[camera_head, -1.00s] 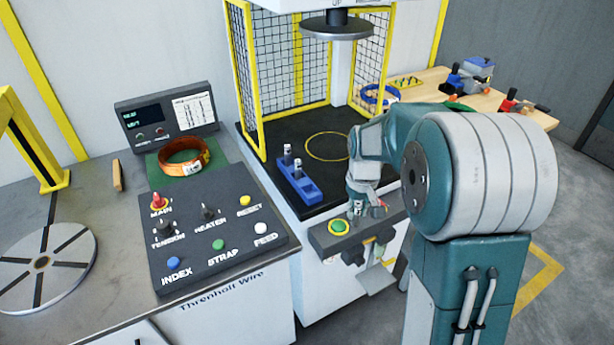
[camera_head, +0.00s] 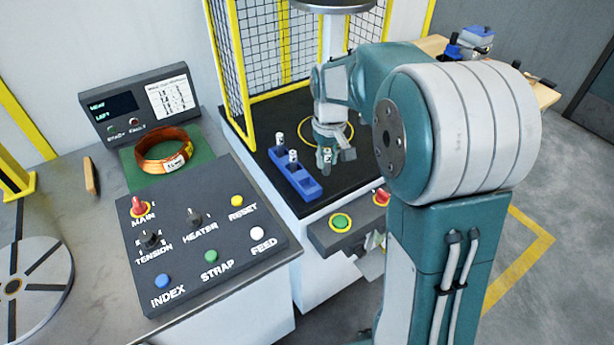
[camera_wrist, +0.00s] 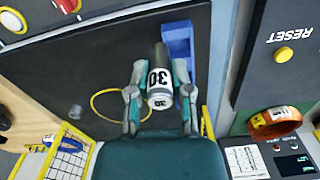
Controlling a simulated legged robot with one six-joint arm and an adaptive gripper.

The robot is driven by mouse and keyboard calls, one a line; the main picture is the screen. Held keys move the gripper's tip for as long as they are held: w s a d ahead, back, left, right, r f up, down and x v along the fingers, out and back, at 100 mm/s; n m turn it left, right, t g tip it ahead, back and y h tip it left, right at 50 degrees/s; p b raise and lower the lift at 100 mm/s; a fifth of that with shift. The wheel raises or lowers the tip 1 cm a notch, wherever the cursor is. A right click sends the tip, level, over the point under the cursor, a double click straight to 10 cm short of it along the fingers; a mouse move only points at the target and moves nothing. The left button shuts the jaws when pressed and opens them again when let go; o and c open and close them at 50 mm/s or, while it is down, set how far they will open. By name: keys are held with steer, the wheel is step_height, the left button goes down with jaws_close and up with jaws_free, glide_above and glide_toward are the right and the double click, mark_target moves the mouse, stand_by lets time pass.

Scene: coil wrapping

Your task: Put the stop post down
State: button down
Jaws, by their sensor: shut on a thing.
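My gripper (camera_head: 336,155) is over the black press bed (camera_head: 262,128), to the right of the blue rack (camera_head: 302,184). In the wrist view my gripper (camera_wrist: 160,92) is shut on a grey cylindrical stop post (camera_wrist: 160,78) with a white band marked 30. The held post (camera_head: 327,156) also shows small in the head view. The blue rack (camera_wrist: 178,38) is beside the post in the wrist view. Two posts with white bands, a rear post (camera_head: 280,141) and a front post (camera_head: 293,157), stand in the rack. Whether the held post touches the bed is unclear.
A yellow circle (camera_head: 350,128) marks the bed beneath the press ram (camera_head: 325,4). A small grey object (camera_wrist: 76,112) lies near the circle. Yellow-framed mesh guards (camera_head: 284,60) flank the bed. A copper coil (camera_head: 163,158) rests on the left console. Green (camera_head: 341,222) and red buttons (camera_head: 382,197) are in front.

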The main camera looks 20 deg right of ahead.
mark_target(307, 177)
steer(key=w+a+f, duration=0.1)
steer(key=f, duration=0.1)
steer(key=w+a+f, duration=0.1)
steer(key=f, duration=0.1)
steer(key=w+a+f, duration=0.1)
steer(key=f, duration=0.1)
steer(key=shift+w, duration=0.35)
steer(key=f, duration=0.3)
steer(key=shift+w+a+f, duration=0.1)
steer(key=shift+a+f, duration=0.05)
steer(key=shift+a, duration=0.25)
steer(key=c, duration=0.5)
jaws_free()
steer(key=shift+d, duration=0.15)
steer(key=shift+c, duration=0.2)
